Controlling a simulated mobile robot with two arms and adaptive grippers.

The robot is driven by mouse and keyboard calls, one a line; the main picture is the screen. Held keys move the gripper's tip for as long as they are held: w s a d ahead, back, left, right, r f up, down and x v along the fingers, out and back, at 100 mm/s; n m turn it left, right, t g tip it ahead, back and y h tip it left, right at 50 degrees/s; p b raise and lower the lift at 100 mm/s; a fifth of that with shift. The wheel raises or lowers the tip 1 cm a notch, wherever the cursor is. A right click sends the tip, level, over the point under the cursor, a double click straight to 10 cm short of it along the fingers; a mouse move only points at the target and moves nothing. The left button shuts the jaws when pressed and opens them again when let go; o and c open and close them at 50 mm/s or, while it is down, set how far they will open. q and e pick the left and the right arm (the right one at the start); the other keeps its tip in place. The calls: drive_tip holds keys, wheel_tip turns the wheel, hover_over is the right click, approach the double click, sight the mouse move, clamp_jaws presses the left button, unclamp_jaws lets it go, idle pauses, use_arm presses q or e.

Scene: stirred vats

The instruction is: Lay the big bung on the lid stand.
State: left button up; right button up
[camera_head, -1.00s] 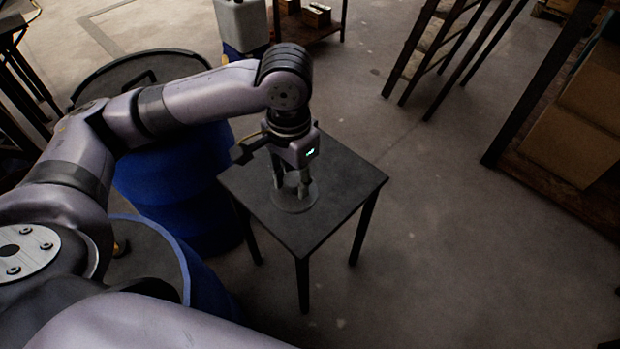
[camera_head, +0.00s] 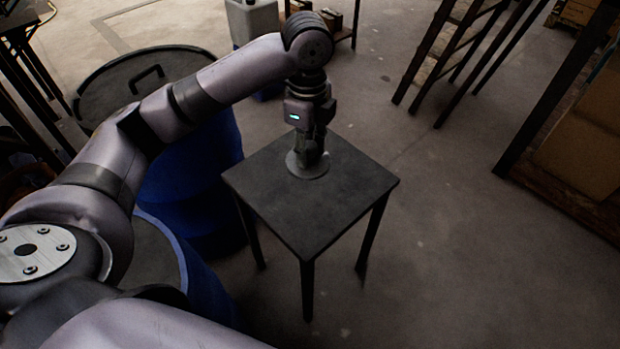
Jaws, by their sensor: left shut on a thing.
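The big bung (camera_head: 297,170) is a round grey disc with an upright grip in its middle. It is over the back part of the dark square top of the lid stand (camera_head: 311,213). My left gripper (camera_head: 309,158) points down from above and is shut on the bung's grip. The fingers hide most of the grip. I cannot tell whether the disc touches the stand top or hangs just above it. My right gripper is not in view.
A blue vat with a dark handled lid (camera_head: 110,88) stands left of the stand. Another blue vat (camera_head: 192,270) is nearer, partly behind my arm. A grey canister (camera_head: 254,20) stands at the back. The floor to the right is clear up to a wooden ladder (camera_head: 440,50) and shelving.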

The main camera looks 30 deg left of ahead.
use_arm(q)
drive_tip(key=shift+f, duration=0.15)
wheel_tip(320, 180, down, 20)
drive_tip(key=shift+a+r+b, duration=0.1)
drive_tip(key=shift+b, duration=0.2)
drive_tip(key=o, duration=1.1)
drive_tip(key=shift+o, duration=0.2)
wheel_tip(320, 180, up, 12)
